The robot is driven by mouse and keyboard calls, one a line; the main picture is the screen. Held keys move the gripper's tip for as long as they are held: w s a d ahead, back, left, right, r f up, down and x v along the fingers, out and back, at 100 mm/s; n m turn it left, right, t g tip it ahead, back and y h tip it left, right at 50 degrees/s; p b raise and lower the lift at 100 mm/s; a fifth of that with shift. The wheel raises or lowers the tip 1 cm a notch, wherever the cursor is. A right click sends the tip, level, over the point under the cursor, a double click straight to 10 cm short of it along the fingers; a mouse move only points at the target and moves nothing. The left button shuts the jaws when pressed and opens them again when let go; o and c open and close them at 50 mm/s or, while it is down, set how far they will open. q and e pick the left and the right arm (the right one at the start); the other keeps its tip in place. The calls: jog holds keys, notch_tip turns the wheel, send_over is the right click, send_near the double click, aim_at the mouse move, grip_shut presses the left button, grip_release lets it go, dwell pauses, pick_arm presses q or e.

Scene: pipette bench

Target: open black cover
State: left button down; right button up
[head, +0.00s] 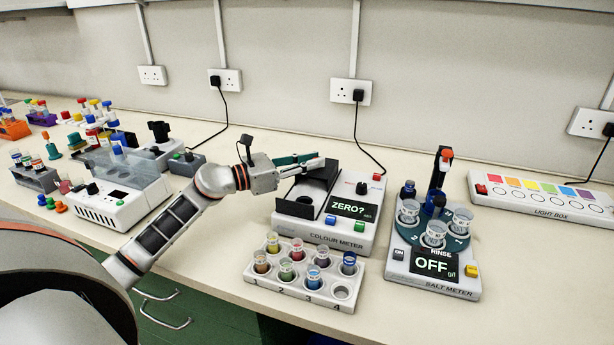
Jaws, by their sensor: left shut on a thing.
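The colour meter (368,232) stands on the bench in the middle of the head view, with "ZERO?" on its screen. Its black cover (294,208) is on the left part of its top, around a dark recess; its exact angle is hard to tell. My left gripper (316,165) reaches in from the left over the back of the cover. Its fingers are shut on the cover's upper back edge, and they hide part of that edge. My right gripper is not in view.
A white rack (254,280) with several coloured sample vials stands in front of the colour meter. The salt meter (462,288), showing "OFF", is to the right, with a light box (545,205) beyond.

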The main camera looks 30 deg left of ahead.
pick_arm(q)
jog(key=shift+w+a+f, duration=0.1)
jog(key=shift+w+f, duration=0.1)
jog(key=shift+w, duration=0.25)
jog(key=shift+r, duration=0.15)
jog(key=shift+s, duration=0.15)
jog(key=c, duration=2)
grip_release()
jog(key=shift+o, duration=0.2)
jog(key=v, duration=1.2)
